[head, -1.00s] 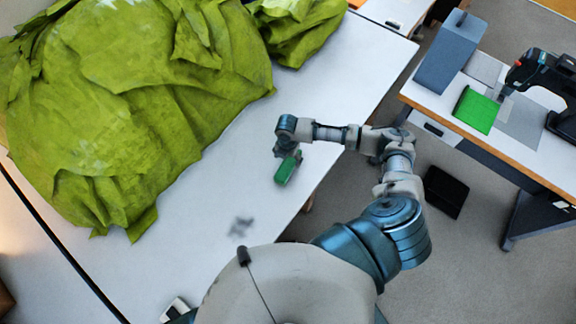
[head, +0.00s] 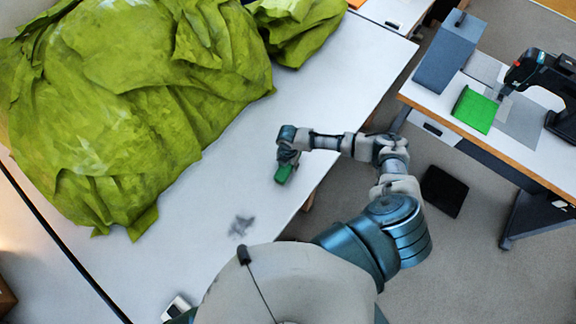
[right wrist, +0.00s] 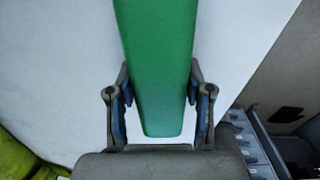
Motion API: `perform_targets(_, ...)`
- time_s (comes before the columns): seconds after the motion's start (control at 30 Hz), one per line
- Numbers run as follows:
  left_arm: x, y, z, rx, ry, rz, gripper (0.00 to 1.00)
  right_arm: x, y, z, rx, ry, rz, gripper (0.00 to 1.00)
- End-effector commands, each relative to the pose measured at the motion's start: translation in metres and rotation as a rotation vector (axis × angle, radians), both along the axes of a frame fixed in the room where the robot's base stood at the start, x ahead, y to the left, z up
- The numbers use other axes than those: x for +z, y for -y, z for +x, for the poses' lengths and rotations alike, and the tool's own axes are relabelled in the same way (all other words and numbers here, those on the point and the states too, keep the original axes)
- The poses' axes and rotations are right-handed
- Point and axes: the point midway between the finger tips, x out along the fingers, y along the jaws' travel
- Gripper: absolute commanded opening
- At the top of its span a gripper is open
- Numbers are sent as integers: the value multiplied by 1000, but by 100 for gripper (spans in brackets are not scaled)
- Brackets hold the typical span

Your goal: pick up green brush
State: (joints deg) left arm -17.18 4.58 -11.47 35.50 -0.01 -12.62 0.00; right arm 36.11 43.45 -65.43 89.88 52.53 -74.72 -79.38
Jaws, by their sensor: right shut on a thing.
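The green brush (head: 283,174) is at the white table, right of the green fabric heap. My right gripper (head: 288,157) is above it and hides its upper part in the head view. In the right wrist view the brush (right wrist: 157,60) is a long green block running up out of the frame. Its near end sits between the two fingers of my right gripper (right wrist: 160,112), which is shut on it. I cannot tell whether the brush touches the table. My left gripper is not in view.
A large green fabric heap (head: 120,110) covers the left of the white table (head: 240,165). A sewing machine (head: 545,75), a green folded cloth (head: 475,109) and a grey box (head: 449,52) stand on another table at right. Table space around the brush is clear.

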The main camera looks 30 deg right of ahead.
Motion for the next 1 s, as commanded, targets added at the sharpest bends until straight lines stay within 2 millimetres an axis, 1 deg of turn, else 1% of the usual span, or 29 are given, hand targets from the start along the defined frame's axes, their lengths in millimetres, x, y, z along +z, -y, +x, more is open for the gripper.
perform_targets(0.2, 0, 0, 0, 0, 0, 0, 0, 0, 1, 0, -1, 0, -1, 12)
perform_targets(0.33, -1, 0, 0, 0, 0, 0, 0, 5, 0, 0, -1, 0, 0, 12)
perform_targets(0.47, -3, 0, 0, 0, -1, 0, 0, 17, 1, 0, 0, 1, 0, 12)
perform_targets(0.6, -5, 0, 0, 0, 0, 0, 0, 37, 0, 0, 1, 1, 0, 12)
perform_targets(0.77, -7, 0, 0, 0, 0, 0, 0, 38, -15, -36, 5, -3, 1, 12)
perform_targets(1.0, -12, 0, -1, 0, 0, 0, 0, 44, -40, -95, 4, -2, 1, 12)
